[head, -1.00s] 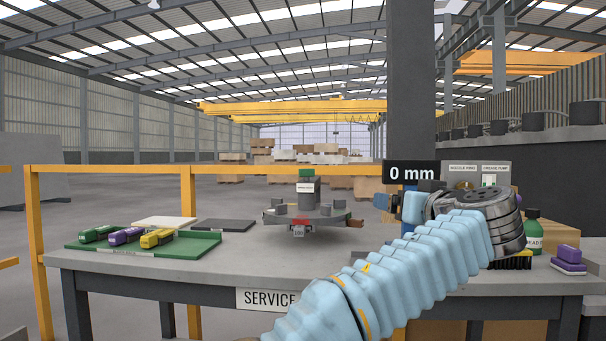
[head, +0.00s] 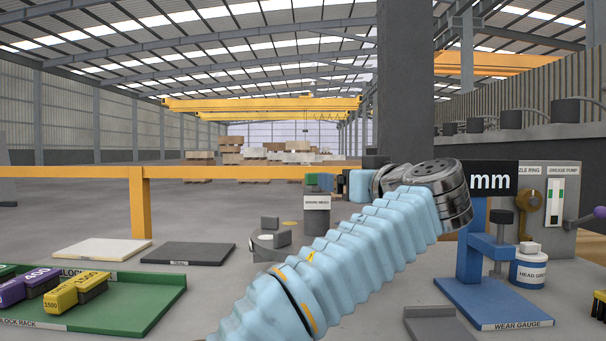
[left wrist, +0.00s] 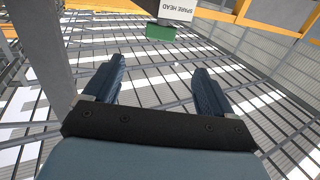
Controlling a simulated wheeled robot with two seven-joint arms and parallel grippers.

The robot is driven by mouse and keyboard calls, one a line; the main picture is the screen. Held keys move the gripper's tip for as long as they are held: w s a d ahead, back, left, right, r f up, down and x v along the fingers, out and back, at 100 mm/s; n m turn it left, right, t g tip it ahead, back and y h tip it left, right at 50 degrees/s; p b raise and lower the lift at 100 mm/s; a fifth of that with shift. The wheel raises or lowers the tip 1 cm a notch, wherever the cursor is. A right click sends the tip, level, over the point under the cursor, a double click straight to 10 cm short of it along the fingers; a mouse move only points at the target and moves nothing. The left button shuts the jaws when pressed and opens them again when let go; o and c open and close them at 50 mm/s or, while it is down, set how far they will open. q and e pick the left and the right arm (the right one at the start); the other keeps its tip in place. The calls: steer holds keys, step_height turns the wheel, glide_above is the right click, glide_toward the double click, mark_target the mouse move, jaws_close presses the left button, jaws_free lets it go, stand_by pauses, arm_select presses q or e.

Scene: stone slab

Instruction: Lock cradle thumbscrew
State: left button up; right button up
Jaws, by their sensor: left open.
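My left arm crosses the head view from the lower middle. My left gripper (head: 322,182) is open beside the top of a dark grey cylinder (head: 316,220) with a white label. In the left wrist view its two fingers (left wrist: 158,82) are apart, with nothing between them. A white "SPARE HEAD" label (left wrist: 178,9) and a green block (left wrist: 160,32) lie beyond the fingertips. I cannot make out a cradle thumbscrew in either view. My right gripper is not in view.
A blue wear gauge (head: 490,300) and a head grease jar (head: 528,270) stand at right. A green block rack (head: 130,310) with coloured blocks is at lower left. White (head: 103,249) and dark (head: 188,253) plates lie behind it.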

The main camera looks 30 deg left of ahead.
arm_select(q)
steer(key=p+x, duration=0.3)
steer(key=x, duration=1)
steer(key=shift+a+r+p, duration=0.1)
steer(key=shift+r+p, duration=0.1)
steer(key=shift+p, duration=0.15)
steer(key=shift+w+a+f, duration=0.15)
steer(key=shift+w+a, duration=0.3)
steer(key=shift+a, duration=0.1)
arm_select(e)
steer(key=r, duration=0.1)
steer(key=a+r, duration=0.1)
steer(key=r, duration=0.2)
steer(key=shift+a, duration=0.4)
